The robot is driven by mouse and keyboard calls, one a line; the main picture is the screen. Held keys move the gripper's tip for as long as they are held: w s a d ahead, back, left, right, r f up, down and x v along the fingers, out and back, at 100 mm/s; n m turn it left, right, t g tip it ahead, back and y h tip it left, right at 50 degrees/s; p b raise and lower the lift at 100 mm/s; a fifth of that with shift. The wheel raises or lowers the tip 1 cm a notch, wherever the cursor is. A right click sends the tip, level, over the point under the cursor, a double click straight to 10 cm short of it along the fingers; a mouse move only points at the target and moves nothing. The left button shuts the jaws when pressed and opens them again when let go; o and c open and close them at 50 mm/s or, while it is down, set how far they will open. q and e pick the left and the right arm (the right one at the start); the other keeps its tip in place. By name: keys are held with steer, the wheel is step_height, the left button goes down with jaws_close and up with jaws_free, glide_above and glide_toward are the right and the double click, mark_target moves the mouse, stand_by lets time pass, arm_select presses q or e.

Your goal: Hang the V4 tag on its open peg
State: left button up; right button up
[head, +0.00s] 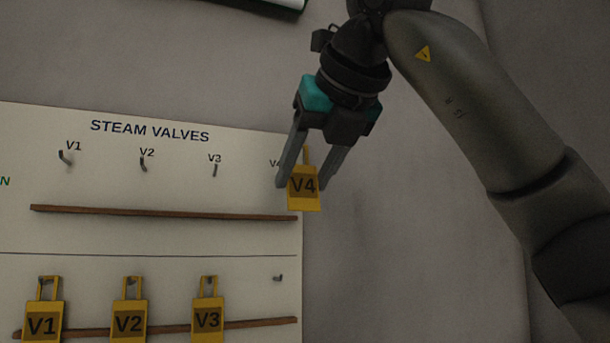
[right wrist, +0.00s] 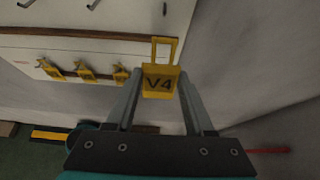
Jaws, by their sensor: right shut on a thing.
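The yellow V4 tag (head: 303,190) is held between the fingers of my right gripper (head: 306,184), in front of the board's right edge near the upper row. In the right wrist view the V4 tag (right wrist: 160,82) sits between the fingertips, its open loop pointing away from the gripper. An empty peg (head: 278,278) sticks out at the right end of the lower row. The upper V4 label is partly hidden by my right gripper, and its peg cannot be made out in the head view. My left gripper is not in view.
The white STEAM VALVES board (head: 150,235) carries tags V1 (head: 42,322), V2 (head: 129,322) and V3 (head: 207,318) on the lower pegs. Upper pegs V1 to V3 are bare. Brown ledges (head: 165,213) run below the rows. Right of the board is bare wall.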

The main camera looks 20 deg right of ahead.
steer(key=shift+w+a+f+p, duration=0.1)
steer(key=shift+w+p, duration=0.2)
steer(key=shift+w, duration=0.65)
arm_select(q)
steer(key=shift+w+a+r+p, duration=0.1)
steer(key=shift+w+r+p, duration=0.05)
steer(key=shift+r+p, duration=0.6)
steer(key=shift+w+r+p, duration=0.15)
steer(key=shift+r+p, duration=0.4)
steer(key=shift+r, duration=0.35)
arm_select(e)
steer(key=shift+w+a+f, duration=0.1)
steer(key=shift+w+f, duration=0.15)
steer(key=shift+w, duration=1)
steer(key=shift+w+d+f, duration=0.1)
steer(key=shift+w+f, duration=0.2)
steer(key=shift+w, duration=0.95)
steer(key=shift+w+a+f, duration=0.1)
steer(key=shift+w+f, duration=0.15)
steer(key=shift+w, duration=1)
steer(key=o, duration=1.4)
steer(key=shift+c, duration=0.2)
